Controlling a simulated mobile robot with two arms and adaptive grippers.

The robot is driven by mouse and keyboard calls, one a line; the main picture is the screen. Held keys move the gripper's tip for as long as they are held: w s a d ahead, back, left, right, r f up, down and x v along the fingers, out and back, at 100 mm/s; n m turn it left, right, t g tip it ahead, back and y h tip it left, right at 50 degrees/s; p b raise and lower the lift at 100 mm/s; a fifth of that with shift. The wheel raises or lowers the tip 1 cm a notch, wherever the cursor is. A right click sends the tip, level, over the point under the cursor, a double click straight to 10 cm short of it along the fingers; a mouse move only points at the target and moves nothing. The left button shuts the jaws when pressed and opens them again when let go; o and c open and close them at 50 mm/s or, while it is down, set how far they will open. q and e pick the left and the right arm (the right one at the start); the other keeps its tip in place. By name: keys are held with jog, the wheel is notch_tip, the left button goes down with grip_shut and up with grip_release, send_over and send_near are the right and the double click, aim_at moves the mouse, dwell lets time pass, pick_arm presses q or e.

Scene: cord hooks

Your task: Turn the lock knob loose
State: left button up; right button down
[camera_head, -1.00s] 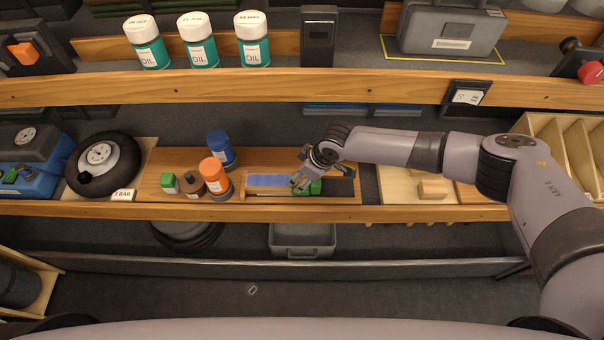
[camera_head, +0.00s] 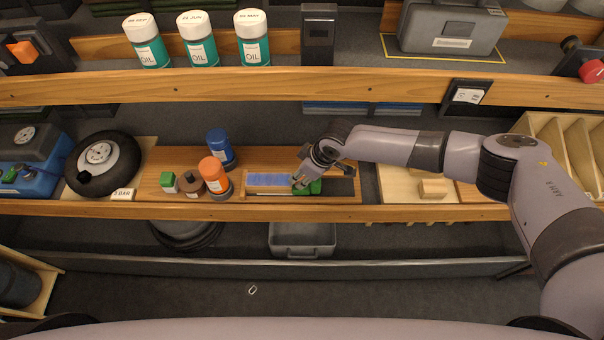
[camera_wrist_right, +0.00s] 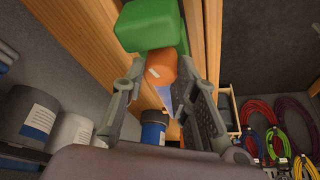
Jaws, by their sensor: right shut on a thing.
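A green block (camera_head: 314,187) sits at the right end of a blue strip (camera_head: 267,180) on the wooden board on the middle shelf. No part is plainly marked as the lock knob; the green block is the piece at my right gripper (camera_head: 300,184). The gripper reaches down to it from the right and is shut on it. My left gripper is not in view.
A black wheel (camera_head: 75,178) is farther left. The upper shelf edge (camera_head: 300,88) runs above my arm. A grey bin (camera_head: 303,252) is below.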

jog(key=shift+w+f+n+b, duration=0.1)
jog(key=shift+f+n+b, duration=0.1)
jog(key=shift+n+b, duration=0.35)
jog(key=n+g+b, duration=0.1)
jog(key=n+b, duration=0.2)
jog(key=b, duration=0.2)
jog(key=shift+g+y, duration=0.4)
jog(key=shift+w+r+n+g+b, duration=0.15)
jog(key=shift+n+g+b, duration=0.35)
jog(key=shift+n+b, duration=1)
jog(key=shift+r, duration=0.1)
jog(key=c, duration=1.3)
grip_release()
